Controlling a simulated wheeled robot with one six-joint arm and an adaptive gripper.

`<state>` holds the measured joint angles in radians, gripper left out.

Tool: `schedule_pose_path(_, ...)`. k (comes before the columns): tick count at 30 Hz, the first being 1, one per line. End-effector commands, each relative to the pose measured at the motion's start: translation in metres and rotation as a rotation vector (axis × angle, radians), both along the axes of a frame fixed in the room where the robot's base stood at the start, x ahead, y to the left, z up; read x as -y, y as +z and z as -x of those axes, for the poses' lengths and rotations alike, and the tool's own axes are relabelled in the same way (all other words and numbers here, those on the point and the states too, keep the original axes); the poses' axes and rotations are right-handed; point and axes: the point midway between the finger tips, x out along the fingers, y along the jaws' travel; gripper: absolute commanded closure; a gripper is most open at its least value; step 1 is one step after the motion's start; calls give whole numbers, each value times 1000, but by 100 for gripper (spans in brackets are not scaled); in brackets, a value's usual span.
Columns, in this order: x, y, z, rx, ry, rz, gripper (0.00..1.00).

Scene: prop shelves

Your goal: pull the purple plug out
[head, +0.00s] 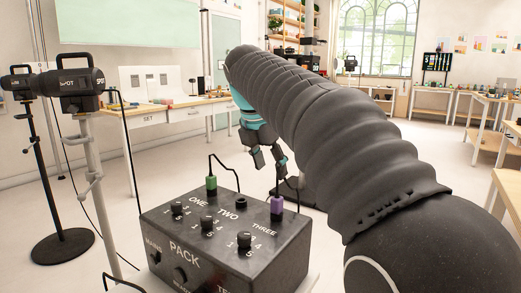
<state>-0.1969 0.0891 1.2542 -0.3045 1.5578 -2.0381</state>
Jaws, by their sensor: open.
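The purple plug (277,206) stands upright in the socket marked THREE, at the back right of the black pack box (212,262). A black cable rises from its top. A green plug (211,184) with a black cable stands in the socket marked ONE. The socket marked TWO (241,203) between them is empty. My gripper (271,173) hangs above and behind the purple plug, fingers pointing down, open and empty. It appears apart from the plug. My dark arm reaches in from the right and hides part of the room behind it.
Several black knobs (208,222) stick up from the box top. Spot lamps on stands (75,90) are at the left, with cables hanging down. A workbench (170,112) stands behind. The floor between box and bench is mostly clear.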

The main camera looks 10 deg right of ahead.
Motion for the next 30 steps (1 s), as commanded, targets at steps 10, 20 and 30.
schedule_pose_path(10, -4, 4, -19, -53, 141, 66, 44)
schedule_pose_path(20, 10, -43, -32, -54, 137, 65, 44)
schedule_pose_path(30, 25, -94, -46, -54, 137, 64, 44)
